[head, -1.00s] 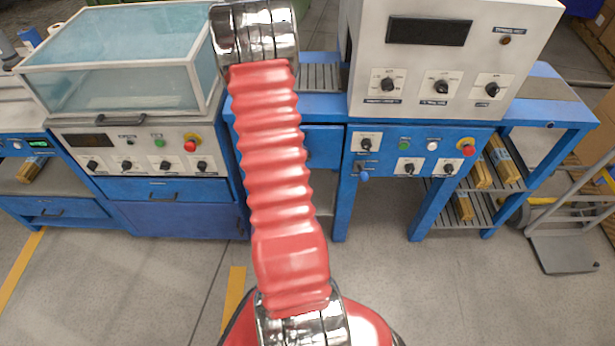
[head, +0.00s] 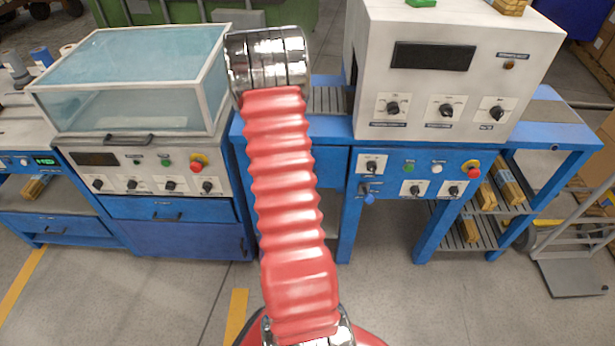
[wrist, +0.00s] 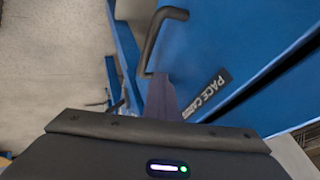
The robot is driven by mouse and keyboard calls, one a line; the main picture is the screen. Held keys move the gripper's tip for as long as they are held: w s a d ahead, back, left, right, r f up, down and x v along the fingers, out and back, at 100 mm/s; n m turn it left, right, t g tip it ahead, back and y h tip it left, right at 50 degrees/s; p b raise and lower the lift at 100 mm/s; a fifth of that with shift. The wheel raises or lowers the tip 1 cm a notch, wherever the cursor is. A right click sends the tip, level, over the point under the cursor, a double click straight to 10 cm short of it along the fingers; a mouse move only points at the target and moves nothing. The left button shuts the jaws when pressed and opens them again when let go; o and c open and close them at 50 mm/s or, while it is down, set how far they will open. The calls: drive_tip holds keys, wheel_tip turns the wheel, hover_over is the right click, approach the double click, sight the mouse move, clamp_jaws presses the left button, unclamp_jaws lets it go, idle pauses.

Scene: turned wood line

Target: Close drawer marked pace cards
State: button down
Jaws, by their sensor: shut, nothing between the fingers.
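In the wrist view a blue drawer front carries a dark label (wrist: 207,95) reading "PACE CARDS", seen tilted. A dark bar handle (wrist: 163,38) is fixed to this front. My gripper (wrist: 161,82) is shut and empty, its narrow fingers pointing at the blue front between handle and label. Whether they touch it is unclear. A dark gap runs along the front's right side; how far the drawer stands out cannot be judged. In the head view my red arm hides the gripper and much of the middle bench; no label is readable there.
A glass-topped cabinet (head: 130,142) stands left, with its own blue drawer (head: 165,210) below. A white control box (head: 455,70) stands on the blue bench at right, above a knob panel (head: 420,172). A hand truck (head: 565,272) stands far right. The floor in front is clear.

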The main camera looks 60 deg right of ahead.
drive_tip(key=v, duration=0.9)
drive_tip(key=shift+a, duration=0.2)
drive_tip(key=shift+s+f, duration=0.15)
drive_tip(key=shift+f, duration=0.05)
drive_tip(key=w+a+n+t, duration=0.2)
drive_tip(key=w+n+t, duration=0.15)
drive_tip(key=w, duration=0.35)
drive_tip(key=w+a+r+n+t+y, duration=0.2)
drive_tip(key=w+a+r+n, duration=0.1)
drive_tip(key=a, duration=0.4)
drive_tip(key=w+a+r+n+t+y, duration=0.1)
drive_tip(key=w+a+r+n+y, duration=0.1)
drive_tip(key=w+a+r+n, duration=0.3)
drive_tip(key=w+a+n+t+y, duration=0.1)
drive_tip(key=a+n+t+y, duration=0.1)
drive_tip(key=a, duration=0.6)
drive_tip(key=s+a+r+n, duration=0.5)
drive_tip(key=a, duration=0.3)
drive_tip(key=s+a+r+n+g, duration=0.1)
drive_tip(key=s+a+r+n, duration=0.4)
drive_tip(key=a, duration=0.4)
drive_tip(key=s+a+r+n+y, duration=0.1)
drive_tip(key=s+a+r+n, duration=0.5)
drive_tip(key=a, duration=0.3)
drive_tip(key=shift+s+a+r, duration=0.15)
drive_tip(key=shift+s, duration=0.6)
